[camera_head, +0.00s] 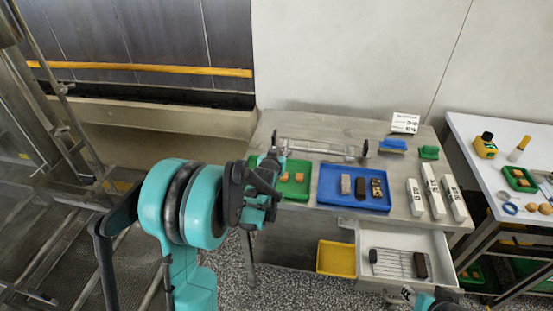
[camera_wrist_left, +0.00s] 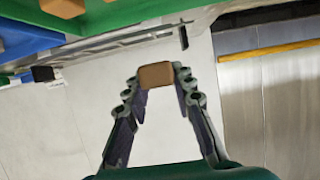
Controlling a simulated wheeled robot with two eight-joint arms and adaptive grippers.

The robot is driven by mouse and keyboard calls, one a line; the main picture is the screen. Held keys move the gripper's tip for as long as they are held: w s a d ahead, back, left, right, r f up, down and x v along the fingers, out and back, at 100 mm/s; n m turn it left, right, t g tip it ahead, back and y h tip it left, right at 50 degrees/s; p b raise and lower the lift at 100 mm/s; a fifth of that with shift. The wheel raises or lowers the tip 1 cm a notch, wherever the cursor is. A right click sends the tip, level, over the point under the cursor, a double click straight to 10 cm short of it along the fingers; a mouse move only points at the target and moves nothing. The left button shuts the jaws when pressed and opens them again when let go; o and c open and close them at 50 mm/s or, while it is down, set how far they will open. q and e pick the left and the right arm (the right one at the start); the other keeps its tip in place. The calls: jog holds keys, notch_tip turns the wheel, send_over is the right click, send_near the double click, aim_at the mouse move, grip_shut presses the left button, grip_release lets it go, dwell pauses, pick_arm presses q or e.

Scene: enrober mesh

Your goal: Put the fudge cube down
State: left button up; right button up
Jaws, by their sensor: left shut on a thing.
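My left gripper (camera_head: 266,180) is over the left end of the grey table, beside the green tray (camera_head: 294,196). In the left wrist view it is shut on a tan fudge cube (camera_wrist_left: 155,74), held between the fingertips and clear of any surface. I cannot make out this held cube in the head view, where the gripper hides it. Other tan cubes (camera_head: 299,177) lie in the green tray, which also shows along the top of the left wrist view (camera_wrist_left: 115,17). My right gripper (camera_head: 408,292) shows only partly at the bottom edge, by the drawer; its jaws are unclear.
A metal bar fixture (camera_head: 315,148) lies behind the trays. A blue tray (camera_head: 340,200) holds three bars, with white boxes (camera_head: 433,190) to its right. The open drawer (camera_head: 440,247) holds a wire rack (camera_head: 392,263) and a dark block (camera_head: 421,265). A yellow bin (camera_head: 336,258) sits below.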

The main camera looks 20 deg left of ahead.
pick_arm(q)
jog(key=s+a+f+b, duration=0.1)
jog(key=a, duration=0.1)
jog(key=s+a+f, duration=0.1)
jog(key=a+f, duration=0.1)
jog(key=a, duration=0.1)
jog(key=s+a+f+b, duration=0.1)
jog(key=a+f, duration=0.1)
jog(key=a, duration=0.1)
jog(key=shift+f+b, duration=0.15)
jog(key=shift+b, duration=0.2)
jog(key=f, duration=0.1)
jog(key=f+b, duration=0.1)
jog(key=shift+s+a+f, duration=0.1)
jog(key=shift+a+f, duration=0.1)
jog(key=shift+f, duration=0.1)
jog(key=shift+f+b, duration=0.45)
jog(key=shift+f, duration=0.1)
jog(key=shift+f, duration=0.1)
jog(key=o, duration=0.4)
jog(key=shift+f, duration=0.1)
jog(key=o, duration=0.5)
jog(key=shift+c, duration=0.2)
